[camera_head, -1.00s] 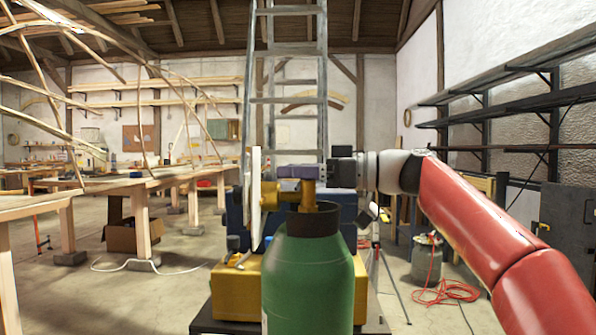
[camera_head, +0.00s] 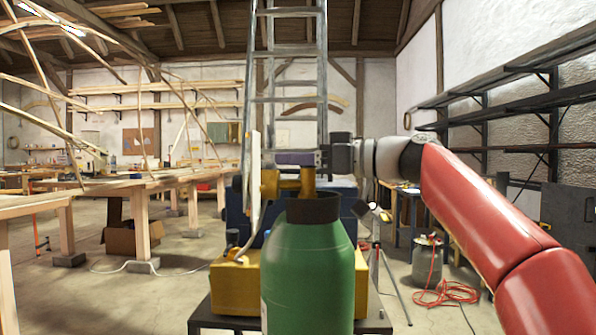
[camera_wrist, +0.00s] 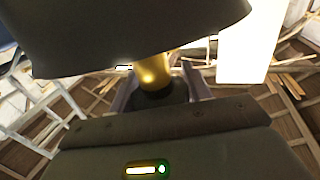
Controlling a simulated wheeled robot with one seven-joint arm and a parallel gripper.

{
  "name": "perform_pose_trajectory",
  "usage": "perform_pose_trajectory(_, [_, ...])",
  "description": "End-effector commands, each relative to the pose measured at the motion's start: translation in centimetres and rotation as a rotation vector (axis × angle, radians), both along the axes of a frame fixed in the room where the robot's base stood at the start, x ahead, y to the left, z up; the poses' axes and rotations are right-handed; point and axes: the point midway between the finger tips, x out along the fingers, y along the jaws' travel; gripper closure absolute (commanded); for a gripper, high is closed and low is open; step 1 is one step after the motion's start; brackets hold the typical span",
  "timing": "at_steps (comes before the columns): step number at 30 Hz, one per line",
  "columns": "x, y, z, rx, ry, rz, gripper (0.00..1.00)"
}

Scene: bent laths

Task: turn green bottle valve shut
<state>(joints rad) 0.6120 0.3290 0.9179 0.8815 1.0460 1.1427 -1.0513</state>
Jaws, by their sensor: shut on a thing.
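The green bottle (camera_head: 308,265) stands upright in the middle foreground, with a dark collar (camera_head: 312,208) at its neck. My gripper (camera_head: 297,158) reaches in level from the right. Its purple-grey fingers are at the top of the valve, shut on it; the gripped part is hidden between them.
A yellow case (camera_head: 235,285) and a dark blue box stand close behind the bottle. A ladder (camera_head: 290,98) rises behind them. Wooden benches (camera_head: 110,188) with bent laths are at the left. Dark wall shelves (camera_head: 510,98) are at the right. Open floor lies at the left front.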

Motion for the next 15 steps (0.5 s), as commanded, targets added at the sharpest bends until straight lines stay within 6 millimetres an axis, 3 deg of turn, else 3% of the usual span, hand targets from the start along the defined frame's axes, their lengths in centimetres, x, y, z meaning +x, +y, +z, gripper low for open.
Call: perform_pose_trajectory(15, [0.44, -0.24, -0.12, -0.001, -0.004, -0.373, 0.74])
